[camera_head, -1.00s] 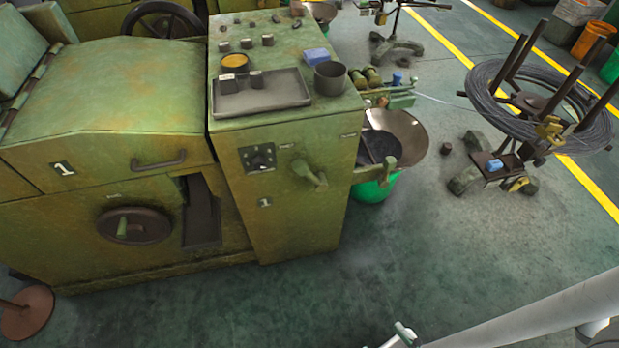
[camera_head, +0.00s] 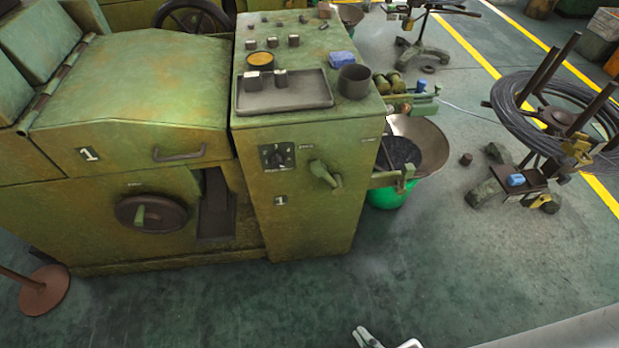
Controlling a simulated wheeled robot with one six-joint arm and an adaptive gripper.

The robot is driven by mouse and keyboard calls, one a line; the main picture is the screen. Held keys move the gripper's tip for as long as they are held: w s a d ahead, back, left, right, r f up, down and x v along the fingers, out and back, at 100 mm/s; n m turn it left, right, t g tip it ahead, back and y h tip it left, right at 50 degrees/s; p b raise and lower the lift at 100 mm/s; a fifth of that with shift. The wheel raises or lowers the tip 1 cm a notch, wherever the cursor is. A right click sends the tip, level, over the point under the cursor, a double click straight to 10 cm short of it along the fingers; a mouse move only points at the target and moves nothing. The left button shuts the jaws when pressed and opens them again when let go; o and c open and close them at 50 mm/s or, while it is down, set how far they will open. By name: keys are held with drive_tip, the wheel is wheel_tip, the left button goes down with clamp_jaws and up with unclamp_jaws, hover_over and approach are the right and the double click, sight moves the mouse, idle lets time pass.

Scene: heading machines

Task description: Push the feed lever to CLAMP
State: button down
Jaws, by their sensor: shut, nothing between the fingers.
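The feed lever (camera_head: 325,173) is a green handle on the front of the control cabinet (camera_head: 310,215) of machine 1. It slants down to the right from its pivot. Small label plates sit to its upper left and upper right; their words are too small to read. My gripper (camera_head: 366,337) shows only in part at the bottom edge, low in front of the cabinet and well apart from the lever. It is shut and holds nothing that I can see.
A selector dial (camera_head: 277,157) is left of the lever. A tray (camera_head: 285,104) and a dark cup (camera_head: 354,82) stand on the cabinet top. A metal pan (camera_head: 425,140) over a green bucket (camera_head: 385,196) juts out at right. A wire reel (camera_head: 520,125) stands farther right. The floor in front is clear.

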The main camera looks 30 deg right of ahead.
sight(327, 175)
drive_tip(key=w+d+f+n+h, duration=0.1)
drive_tip(key=w+f+n+h, duration=0.1)
drive_tip(key=w+f+n, duration=0.45)
drive_tip(key=w+d+f+n+h, duration=0.1)
drive_tip(key=w+d+f+h, duration=0.15)
drive_tip(key=w, duration=0.75)
drive_tip(key=w+a+r+n+t+h, duration=0.2)
drive_tip(key=w+r, duration=0.2)
drive_tip(key=w, duration=0.5)
drive_tip(key=w+a+r+n+t+h, duration=0.1)
drive_tip(key=w+r, duration=0.4)
drive_tip(key=w, duration=0.5)
drive_tip(key=shift+a+n+t+h, duration=0.4)
drive_tip(key=shift+a+n+h, duration=0.2)
drive_tip(key=shift+h, duration=0.65)
drive_tip(key=shift+r, duration=0.1)
drive_tip(key=w+d+r, duration=0.3)
drive_tip(key=w+d, duration=0.4)
drive_tip(key=d, duration=0.1)
drive_tip(key=shift+w+d, duration=0.2)
drive_tip(key=shift+w, duration=0.05)
